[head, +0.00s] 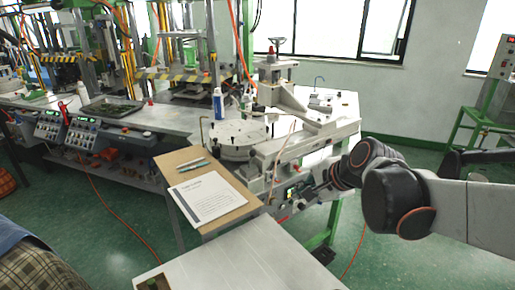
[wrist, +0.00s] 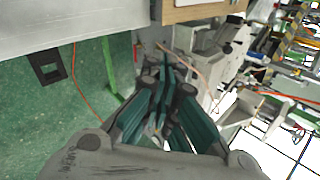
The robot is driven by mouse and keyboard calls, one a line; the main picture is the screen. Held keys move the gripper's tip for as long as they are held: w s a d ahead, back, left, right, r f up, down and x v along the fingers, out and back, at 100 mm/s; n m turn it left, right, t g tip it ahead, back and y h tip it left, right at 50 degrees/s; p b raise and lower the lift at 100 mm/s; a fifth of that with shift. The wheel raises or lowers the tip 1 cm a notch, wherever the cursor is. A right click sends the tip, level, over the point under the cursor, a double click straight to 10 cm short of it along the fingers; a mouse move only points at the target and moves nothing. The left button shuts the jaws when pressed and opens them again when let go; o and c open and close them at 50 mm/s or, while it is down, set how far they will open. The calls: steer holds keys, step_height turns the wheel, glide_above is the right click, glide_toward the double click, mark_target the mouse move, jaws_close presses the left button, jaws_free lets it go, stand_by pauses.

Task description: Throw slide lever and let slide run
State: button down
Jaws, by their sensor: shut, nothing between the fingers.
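The wax injection machine (head: 238,135), with a round plate on top, stands at the middle right in the head view. Its light grey body (wrist: 208,58) shows right of my gripper in the wrist view. My gripper (head: 304,197) is at the machine's front, by a small panel with a greenish display (head: 292,192). In the wrist view the dark green fingers of my gripper (wrist: 167,75) are together and hold nothing. I cannot make out the slide lever clearly; the gripper and arm cover part of the machine's front. Contact with the machine cannot be told.
A wooden board with a printed sheet (head: 208,195) and pens lies left of the machine. A pale tabletop (head: 235,262) is in front, near the gripper. A long workbench (head: 170,118) with presses and control boxes stretches left. Green floor (head: 115,225) is open at lower left.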

steer(key=w+f+m+t+y+p, duration=0.1)
steer(key=w+f+m+y+p, duration=0.2)
steer(key=w+m, duration=1)
steer(key=shift+w+a+t+y+p, duration=0.3)
steer(key=shift+w+y+p, duration=0.1)
steer(key=shift+w, duration=1.7)
steer(key=shift+f, duration=0.1)
steer(key=b, duration=0.4)
glide_toward(251, 159)
steer(key=shift+w+a+f, duration=0.4)
steer(key=shift+w+f, duration=0.15)
steer(key=shift+f, duration=0.05)
steer(key=shift+w+a+f, duration=0.35)
steer(key=shift+w+f, duration=0.15)
steer(key=shift+f, duration=0.15)
steer(key=shift+r, duration=0.1)
steer(key=shift+w+a+r+p, duration=0.1)
steer(key=shift+w+r+p, duration=0.15)
steer(key=shift+p, duration=0.25)
